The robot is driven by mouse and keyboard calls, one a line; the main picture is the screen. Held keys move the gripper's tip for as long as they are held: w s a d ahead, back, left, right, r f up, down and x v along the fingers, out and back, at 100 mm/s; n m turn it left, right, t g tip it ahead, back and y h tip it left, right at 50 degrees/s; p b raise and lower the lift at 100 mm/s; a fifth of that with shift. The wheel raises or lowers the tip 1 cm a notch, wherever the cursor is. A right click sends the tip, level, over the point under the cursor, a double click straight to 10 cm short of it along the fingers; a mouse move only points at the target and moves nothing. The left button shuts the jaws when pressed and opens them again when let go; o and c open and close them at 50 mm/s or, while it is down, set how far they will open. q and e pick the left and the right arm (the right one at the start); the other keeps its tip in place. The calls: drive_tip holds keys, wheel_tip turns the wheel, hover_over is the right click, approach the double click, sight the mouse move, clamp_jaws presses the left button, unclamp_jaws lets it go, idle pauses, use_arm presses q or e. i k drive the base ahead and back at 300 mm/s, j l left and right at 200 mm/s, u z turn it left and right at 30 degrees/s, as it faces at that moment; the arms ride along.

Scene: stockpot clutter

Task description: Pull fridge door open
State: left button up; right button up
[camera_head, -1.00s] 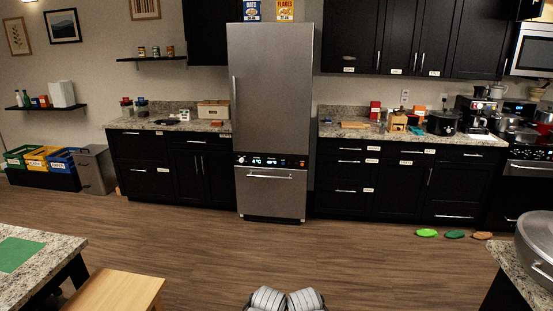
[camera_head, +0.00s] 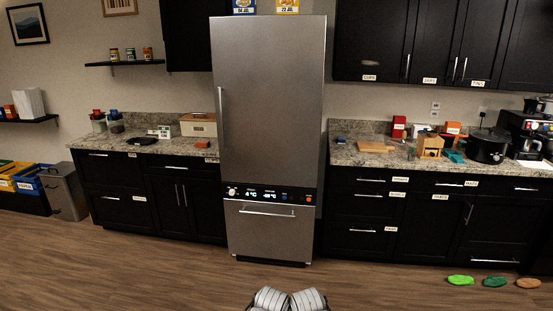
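The fridge (camera_head: 265,140) stands ahead, slightly left of the picture's middle, between black cabinets. Its tall steel upper door (camera_head: 272,100) is shut, with a vertical handle (camera_head: 221,118) along its left edge. Below it is a dark control strip (camera_head: 268,194) with lit displays, then a lower steel drawer (camera_head: 268,228) with a horizontal handle (camera_head: 267,212). Two ribbed white parts at the bottom middle look like parts of me. Neither gripper can be made out, and nothing of mine touches the fridge.
Open wood floor (camera_head: 170,262) lies before the fridge. Counters flank it: a beige box (camera_head: 198,125) on the left, a black pot (camera_head: 487,146) and coffee machine (camera_head: 528,132) on the right. Green and brown flat items (camera_head: 494,282) lie on the floor at right. Bins stand far left.

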sight(268, 70)
drive_tip(key=i, duration=2.95)
drive_tip(key=u, duration=0.5)
